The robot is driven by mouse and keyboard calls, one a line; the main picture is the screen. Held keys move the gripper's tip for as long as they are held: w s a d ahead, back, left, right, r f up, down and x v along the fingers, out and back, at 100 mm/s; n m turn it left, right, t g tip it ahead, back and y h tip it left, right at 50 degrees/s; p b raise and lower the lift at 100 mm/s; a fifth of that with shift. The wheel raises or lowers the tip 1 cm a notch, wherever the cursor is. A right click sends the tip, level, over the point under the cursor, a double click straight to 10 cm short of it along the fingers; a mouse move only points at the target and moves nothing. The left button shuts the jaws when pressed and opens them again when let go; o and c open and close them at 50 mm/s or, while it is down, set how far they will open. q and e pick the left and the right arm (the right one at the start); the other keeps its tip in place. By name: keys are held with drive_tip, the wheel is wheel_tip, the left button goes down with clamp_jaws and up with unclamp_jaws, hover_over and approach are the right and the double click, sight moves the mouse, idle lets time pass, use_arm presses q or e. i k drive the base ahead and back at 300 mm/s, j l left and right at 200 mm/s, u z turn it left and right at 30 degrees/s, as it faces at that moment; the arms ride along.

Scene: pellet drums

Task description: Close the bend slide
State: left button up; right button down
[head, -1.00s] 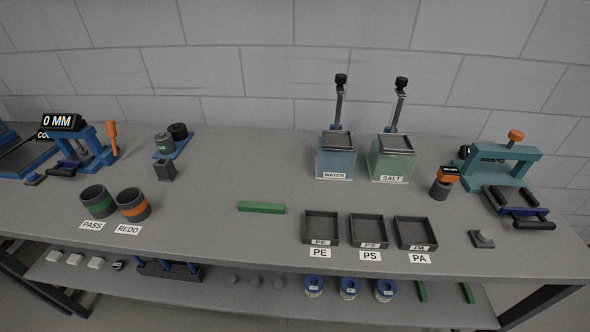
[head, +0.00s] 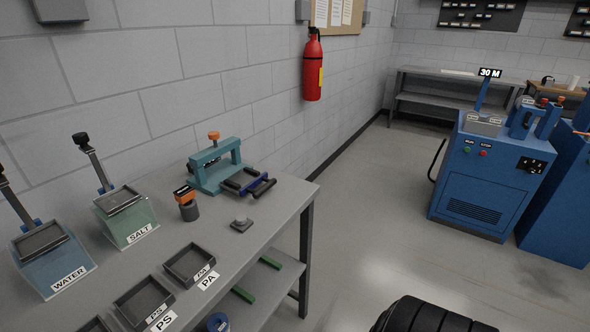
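A teal bench fixture (head: 216,165) with an orange knob on top stands at the far right end of the workbench in the head view. A blue slide with black bars (head: 258,187) sticks out from its front right side, past the teal frame, near the bench's right edge. I take this to be the bend slide; no label on it is readable. Neither gripper shows in the head view, and nothing is touching the slide.
A small orange-topped device (head: 187,203) and a grey block (head: 241,224) sit near the fixture on the workbench (head: 222,247). The salt bin (head: 127,217), water bin (head: 50,262) and PA tray (head: 190,265) stand left. Open floor lies between bench and blue machine (head: 485,180).

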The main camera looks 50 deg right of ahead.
sight(242, 182)
drive_tip(key=z, duration=1.2)
